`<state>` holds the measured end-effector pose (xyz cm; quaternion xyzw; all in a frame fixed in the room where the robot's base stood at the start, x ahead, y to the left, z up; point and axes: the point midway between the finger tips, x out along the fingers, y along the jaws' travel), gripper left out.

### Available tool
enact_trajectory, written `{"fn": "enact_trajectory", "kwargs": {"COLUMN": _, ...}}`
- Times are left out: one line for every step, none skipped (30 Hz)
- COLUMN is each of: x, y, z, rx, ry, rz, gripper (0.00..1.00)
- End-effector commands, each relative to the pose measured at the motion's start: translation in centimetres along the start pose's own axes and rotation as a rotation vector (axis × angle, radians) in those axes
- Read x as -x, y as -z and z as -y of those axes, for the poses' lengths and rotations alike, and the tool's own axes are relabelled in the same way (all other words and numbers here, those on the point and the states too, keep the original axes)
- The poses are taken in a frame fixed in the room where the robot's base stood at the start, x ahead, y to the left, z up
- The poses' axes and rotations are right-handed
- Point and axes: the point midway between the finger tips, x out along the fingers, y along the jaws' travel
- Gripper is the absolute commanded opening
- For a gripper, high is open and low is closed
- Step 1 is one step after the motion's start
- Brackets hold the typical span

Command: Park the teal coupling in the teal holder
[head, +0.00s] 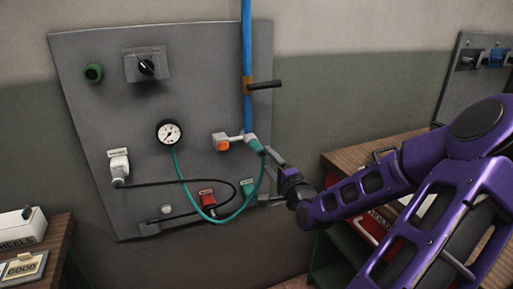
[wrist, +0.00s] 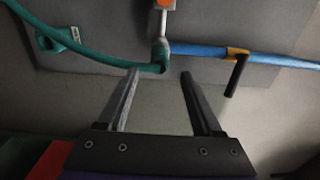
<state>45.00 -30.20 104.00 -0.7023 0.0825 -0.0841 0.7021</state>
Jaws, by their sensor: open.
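The teal coupling (head: 253,144) sits at the lower end of the blue pipe, beside a white fitting with an orange button (head: 223,146). A teal hose (head: 230,217) loops from it to the gauge. The teal holder (head: 249,187) is on the panel below the coupling; it also shows at upper left in the wrist view (wrist: 56,39). My gripper (wrist: 158,74) is open and empty. Its fingertips point at the panel, with the hose end and coupling just beyond the gap. Whether they touch cannot be told. In the head view the fingertips (head: 270,153) are right beside the coupling.
A dark lever (head: 265,85) sticks out from the blue pipe (head: 247,45) above the coupling. A red holder (head: 207,198) and a white one (head: 119,165) with black cable are on the panel (head: 85,125). A wooden bench (head: 345,158) stands at right.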

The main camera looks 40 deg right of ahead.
Motion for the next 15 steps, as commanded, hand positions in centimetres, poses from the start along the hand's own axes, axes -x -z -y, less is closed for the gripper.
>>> {"fn": "enact_trajectory", "kwargs": {"x": 0.0, "y": 0.0, "z": 0.0, "rx": 0.0, "ry": 0.0, "rz": 0.0, "gripper": 0.67}}
{"fn": "enact_trajectory", "kwargs": {"x": 0.0, "y": 0.0, "z": 0.0, "rx": 0.0, "ry": 0.0, "rz": 0.001, "gripper": 0.67}}
{"fn": "enact_trajectory", "kwargs": {"x": 0.0, "y": 0.0, "z": 0.0, "rx": 0.0, "ry": 0.0, "rz": 0.001, "gripper": 0.67}}
{"fn": "enact_trajectory", "kwargs": {"x": 0.0, "y": 0.0, "z": 0.0, "rx": 0.0, "ry": 0.0, "rz": 0.001, "gripper": 0.67}}
{"fn": "enact_trajectory", "kwargs": {"x": 0.0, "y": 0.0, "z": 0.0, "rx": 0.0, "ry": -0.001, "rz": 0.001, "gripper": 0.67}}
{"fn": "enact_trajectory", "kwargs": {"x": 0.0, "y": 0.0, "z": 0.0, "rx": 0.0, "ry": -0.001, "rz": 0.001, "gripper": 0.67}}
{"fn": "enact_trajectory", "kwargs": {"x": -0.1, "y": 0.0, "z": 0.0, "rx": 0.0, "ry": -0.001, "rz": 0.001, "gripper": 0.67}}
{"fn": "enact_trajectory", "kwargs": {"x": -0.1, "y": 0.0, "z": -0.1, "rx": 0.0, "ry": -0.001, "rz": 0.001, "gripper": 0.67}}
{"fn": "enact_trajectory", "kwargs": {"x": -0.2, "y": 0.0, "z": -0.1, "rx": 0.001, "ry": -0.001, "rz": 0.001, "gripper": 0.67}}
{"fn": "enact_trajectory", "kwargs": {"x": -0.4, "y": -0.1, "z": -0.1, "rx": 0.001, "ry": -0.001, "rz": 0.001, "gripper": 0.67}}
{"fn": "enact_trajectory", "kwargs": {"x": -0.5, "y": -0.1, "z": -0.2, "rx": 0.001, "ry": -0.001, "rz": 0.001, "gripper": 0.67}}
{"fn": "enact_trajectory", "kwargs": {"x": -0.8, "y": -0.1, "z": -0.3, "rx": 0.001, "ry": -0.002, "rz": 0.002, "gripper": 0.67}}
{"fn": "enact_trajectory", "kwargs": {"x": -1.1, "y": -0.1, "z": -0.3, "rx": 0.001, "ry": -0.001, "rz": 0.001, "gripper": 0.67}}
{"fn": "enact_trajectory", "kwargs": {"x": -1.5, "y": 0.0, "z": -0.3, "rx": 0.002, "ry": 0.0, "rz": 0.001, "gripper": 0.67}}
{"fn": "enact_trajectory", "kwargs": {"x": -2.0, "y": -0.1, "z": -0.4, "rx": 0.002, "ry": 0.0, "rz": 0.002, "gripper": 0.67}}
